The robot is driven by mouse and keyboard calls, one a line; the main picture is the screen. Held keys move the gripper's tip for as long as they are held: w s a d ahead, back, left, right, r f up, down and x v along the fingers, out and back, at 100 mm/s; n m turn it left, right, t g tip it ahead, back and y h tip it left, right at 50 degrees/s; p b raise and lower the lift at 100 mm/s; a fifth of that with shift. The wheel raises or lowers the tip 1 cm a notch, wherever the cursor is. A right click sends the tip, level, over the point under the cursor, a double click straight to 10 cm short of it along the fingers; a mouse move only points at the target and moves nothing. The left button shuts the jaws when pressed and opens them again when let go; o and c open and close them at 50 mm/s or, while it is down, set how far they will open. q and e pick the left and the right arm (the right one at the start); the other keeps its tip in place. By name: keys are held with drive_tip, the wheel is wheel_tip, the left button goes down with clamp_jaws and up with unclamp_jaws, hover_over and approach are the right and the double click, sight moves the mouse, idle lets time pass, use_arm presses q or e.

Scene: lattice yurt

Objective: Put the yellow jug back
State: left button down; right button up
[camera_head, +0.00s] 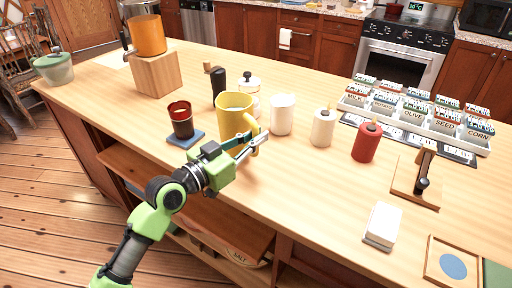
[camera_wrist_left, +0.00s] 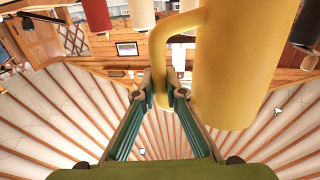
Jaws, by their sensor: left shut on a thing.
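The yellow jug (camera_head: 233,104) is upright at the near edge of the wooden counter in the head view, its open top facing up. My left gripper (camera_head: 256,141) is at its right side, shut on its handle. In the left wrist view, the jug (camera_wrist_left: 245,65) fills the upper right, and its handle passes between the two green fingers of my left gripper (camera_wrist_left: 162,92). The gripper partly hides the jug's lower part, so I cannot tell whether its base touches the counter. My right gripper is not in view.
A dark red cup (camera_head: 181,122) on a blue coaster (camera_head: 185,140) stands left of the jug.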

use_arm(q)
drive_tip(key=f, duration=0.3)
drive_tip(key=shift+w+f, duration=0.2)
drive_tip(key=shift+f, duration=0.05)
drive_tip(key=shift+d, duration=0.1)
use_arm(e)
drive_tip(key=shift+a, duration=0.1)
use_arm(q)
drive_tip(key=shift+f, duration=0.2)
drive_tip(key=c, duration=2.1)
unclamp_jaws()
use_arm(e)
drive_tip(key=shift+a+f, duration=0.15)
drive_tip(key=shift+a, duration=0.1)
